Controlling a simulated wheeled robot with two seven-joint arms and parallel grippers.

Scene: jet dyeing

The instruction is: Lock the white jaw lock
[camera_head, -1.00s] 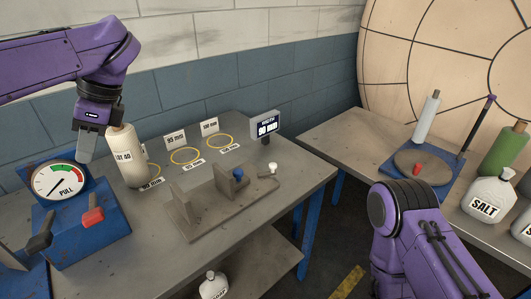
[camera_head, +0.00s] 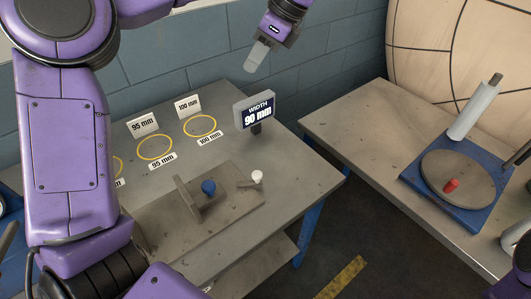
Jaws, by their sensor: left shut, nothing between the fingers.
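The white jaw lock (camera_head: 257,176) is a small white knob on a short stem at the right end of a grey jaw fixture (camera_head: 235,209) on the table. A blue knob (camera_head: 208,187) sits left of it, beside an upright grey jaw plate (camera_head: 187,198). My left gripper (camera_head: 255,58) is shut and empty. It points down and left in the air, above and behind the width display in the picture, well apart from the white knob. My left arm covers the left part of the table and the fixture's left end. My right gripper is not in view.
A width display (camera_head: 255,110), seemingly reading 96 mm, stands between my left gripper and the white knob in the picture. Yellow rings (camera_head: 200,126) lie behind the fixture. A second table (camera_head: 375,130) at right bears a blue base with a turntable (camera_head: 457,178). A gap separates the tables.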

